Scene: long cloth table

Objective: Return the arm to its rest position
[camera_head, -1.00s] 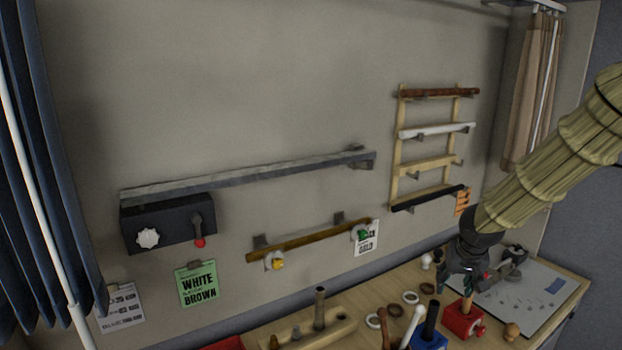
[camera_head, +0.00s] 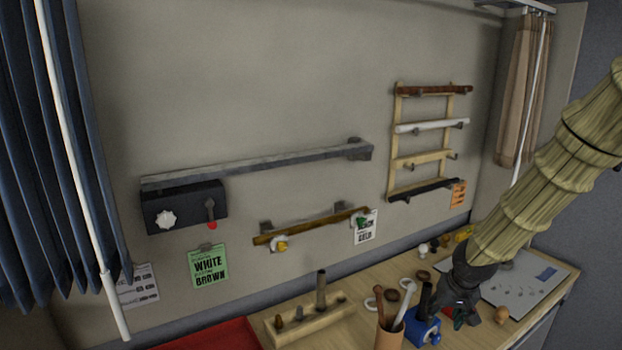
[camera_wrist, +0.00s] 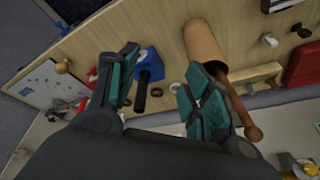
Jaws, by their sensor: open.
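My arm reaches in from the right edge in the head view, in a ribbed yellow-green sleeve. My gripper (camera_head: 462,314) points down over the right part of the table, close to a blue block (camera_head: 423,330). In the wrist view the gripper (camera_wrist: 165,82) is open, with its two teal-padded fingers apart and nothing held between them. Beyond the fingers stand the blue block (camera_wrist: 149,62) with a black rod and a brown cup (camera_wrist: 203,40) with sticks in it. A red object (camera_wrist: 92,76) is partly hidden behind the left finger.
The brown cup (camera_head: 388,337) stands left of the blue block. A wooden holder with pegs (camera_head: 312,322) and a red tray (camera_head: 215,338) lie farther left. A white sheet (camera_head: 525,285) lies at right. The wall carries a rack (camera_head: 421,160), a grey rail (camera_head: 260,165) and a brown bar (camera_head: 315,225).

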